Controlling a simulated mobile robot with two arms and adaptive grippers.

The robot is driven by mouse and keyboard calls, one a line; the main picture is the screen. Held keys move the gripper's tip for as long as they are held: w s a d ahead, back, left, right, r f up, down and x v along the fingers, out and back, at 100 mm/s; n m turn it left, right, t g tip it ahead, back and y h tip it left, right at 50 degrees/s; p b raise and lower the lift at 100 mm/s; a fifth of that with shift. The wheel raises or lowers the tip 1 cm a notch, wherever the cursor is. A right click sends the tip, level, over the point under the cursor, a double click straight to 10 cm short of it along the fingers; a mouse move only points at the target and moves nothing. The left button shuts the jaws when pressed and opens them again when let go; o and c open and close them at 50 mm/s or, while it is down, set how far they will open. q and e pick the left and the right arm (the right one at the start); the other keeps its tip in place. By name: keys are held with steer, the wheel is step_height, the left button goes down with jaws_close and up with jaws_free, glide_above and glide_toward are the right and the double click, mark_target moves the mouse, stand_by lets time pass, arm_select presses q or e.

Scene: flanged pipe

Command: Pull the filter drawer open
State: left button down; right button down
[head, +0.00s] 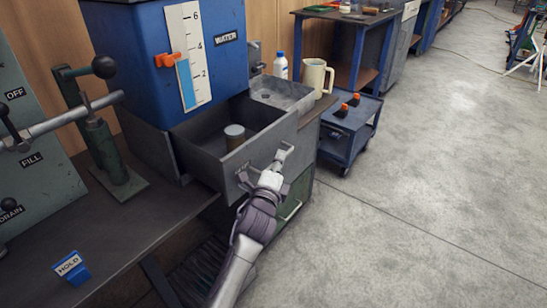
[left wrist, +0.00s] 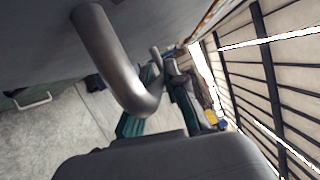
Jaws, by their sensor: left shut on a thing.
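The grey filter drawer (head: 222,170) stands pulled out beneath the blue water tank (head: 180,50), its inside visible from above. A short brown cylinder with a grey top (head: 234,137) stands inside it. My left gripper (head: 268,174) is at the drawer's front face, shut on the metal handle (head: 285,151). The gripper hides part of the handle. In the left wrist view the handle (left wrist: 118,62) shows as a thick bent bar close to the camera, coming off the grey drawer front. My right gripper is in neither view.
A grey tray (head: 285,93), a white bottle (head: 280,66) and a cream mug (head: 316,76) are beyond the drawer. A green lever stand (head: 103,150) and a blue HOLD block (head: 72,268) are at left. Open floor (head: 420,190) lies right.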

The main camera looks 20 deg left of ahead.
arm_select(q)
steer(key=shift+s+d, duration=0.1)
steer(key=shift+d, duration=0.15)
steer(key=c, duration=1.2)
jaws_free()
steer(key=s+f, duration=0.1)
steer(key=s, duration=1.1)
steer(key=shift+d, duration=0.25)
